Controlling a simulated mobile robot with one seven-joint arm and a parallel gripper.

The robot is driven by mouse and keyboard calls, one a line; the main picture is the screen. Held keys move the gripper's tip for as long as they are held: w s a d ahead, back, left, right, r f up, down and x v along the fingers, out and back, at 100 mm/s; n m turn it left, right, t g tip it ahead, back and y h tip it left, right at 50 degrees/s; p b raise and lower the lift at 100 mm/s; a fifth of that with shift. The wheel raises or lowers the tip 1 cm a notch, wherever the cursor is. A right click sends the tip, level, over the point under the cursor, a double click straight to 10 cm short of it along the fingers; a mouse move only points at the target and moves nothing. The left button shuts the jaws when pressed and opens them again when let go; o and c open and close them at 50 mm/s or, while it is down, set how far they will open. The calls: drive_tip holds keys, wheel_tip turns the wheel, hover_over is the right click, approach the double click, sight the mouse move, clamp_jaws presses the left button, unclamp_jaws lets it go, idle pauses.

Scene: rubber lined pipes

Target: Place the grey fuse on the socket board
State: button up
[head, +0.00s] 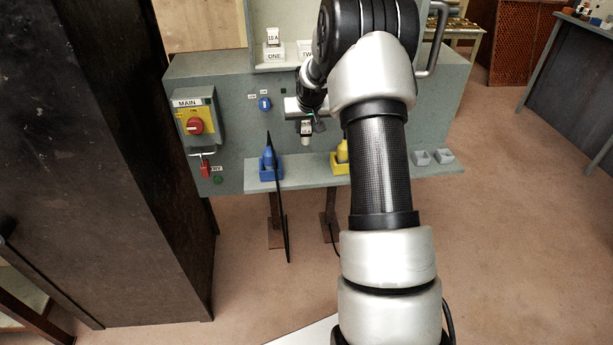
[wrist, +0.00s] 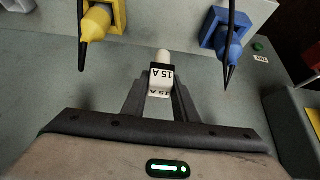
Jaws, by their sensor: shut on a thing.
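My gripper (head: 305,122) is shut on a pale grey-white fuse (wrist: 161,86) with a dark band and "15 A" labels. In the wrist view the fuse sits between both fingers, its rounded pale end pointing away. In the head view the fuse (head: 305,128) hangs below the gripper in front of the grey cabinet, above its lower shelf. The upper board (head: 294,18) carries white sockets marked ONE (head: 275,56) and TWO (head: 305,52). My arm hides the board's right part.
A blue plug (head: 268,162) and a partly hidden yellow plug (head: 342,152) stand on the lower shelf (head: 305,174), with small grey holders (head: 421,157) at right. The MAIN switch box (head: 196,122) juts out at left. A dark cabinet (head: 100,170) stands close at left.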

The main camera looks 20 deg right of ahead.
drive_tip(key=shift+w+d+f, duration=0.1)
drive_tip(key=shift+d+f, duration=0.15)
drive_tip(key=shift+f, duration=0.3)
wheel_tip(320, 180, down, 9)
drive_tip(key=shift+b, duration=0.85)
drive_tip(key=shift+f, duration=0.2)
drive_tip(key=o, duration=1.1)
